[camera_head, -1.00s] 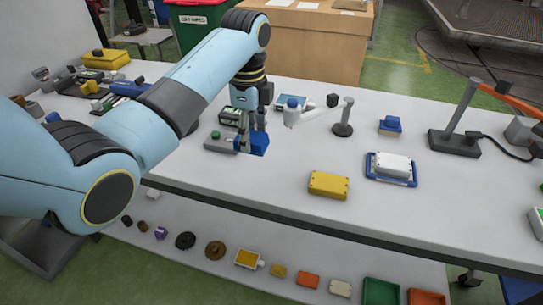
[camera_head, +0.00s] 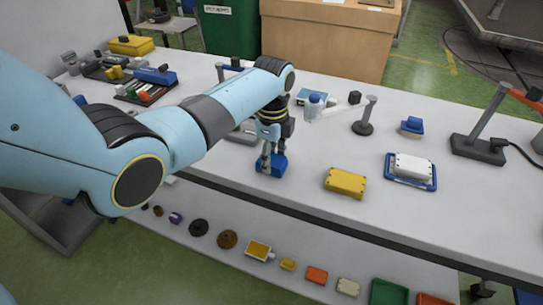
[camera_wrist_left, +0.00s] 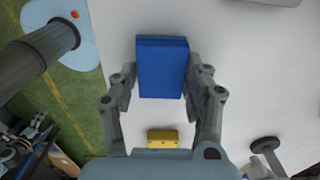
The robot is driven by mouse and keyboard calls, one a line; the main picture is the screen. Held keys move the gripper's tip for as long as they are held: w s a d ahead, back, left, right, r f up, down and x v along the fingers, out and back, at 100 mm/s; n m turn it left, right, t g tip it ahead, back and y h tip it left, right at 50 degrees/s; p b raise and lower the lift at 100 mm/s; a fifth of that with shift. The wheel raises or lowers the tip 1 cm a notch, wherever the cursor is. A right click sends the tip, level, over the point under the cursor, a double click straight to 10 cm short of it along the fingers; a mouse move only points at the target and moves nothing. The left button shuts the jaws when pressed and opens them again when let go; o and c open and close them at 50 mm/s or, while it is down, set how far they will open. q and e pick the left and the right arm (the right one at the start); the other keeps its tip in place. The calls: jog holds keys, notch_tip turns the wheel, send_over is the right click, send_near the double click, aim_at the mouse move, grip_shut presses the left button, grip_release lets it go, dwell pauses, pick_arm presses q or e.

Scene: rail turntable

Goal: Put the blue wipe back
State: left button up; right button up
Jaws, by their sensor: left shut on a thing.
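The blue wipe (camera_head: 272,166) is a blue block near the front edge of the white table (camera_head: 225,172). My left gripper (camera_head: 271,152) is shut on it from above. In the left wrist view the blue wipe (camera_wrist_left: 162,67) sits between the two fingers of the left gripper (camera_wrist_left: 162,85), which touch its sides. Whether it rests on the table or hangs just above it I cannot tell. My right gripper is not in view.
A yellow box (camera_head: 346,182) lies right of the wipe. A white box on a blue tray (camera_head: 433,184), a blue stamp-like block (camera_head: 411,127) and a small stand (camera_head: 363,127) are farther right. A grey device (camera_head: 243,133) is partly behind my arm. A lower shelf holds several parts.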

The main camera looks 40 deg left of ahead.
aim_at(272, 160)
pick_arm(q)
jog(key=shift+f, duration=0.1)
jog(key=o, duration=1)
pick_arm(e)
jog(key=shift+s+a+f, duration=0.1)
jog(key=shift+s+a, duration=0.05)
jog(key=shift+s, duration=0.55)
pick_arm(q)
jog(key=shift+r, duration=0.35)
notch_tip(272, 160, up, 12)
jog(key=shift+f, duration=0.2)
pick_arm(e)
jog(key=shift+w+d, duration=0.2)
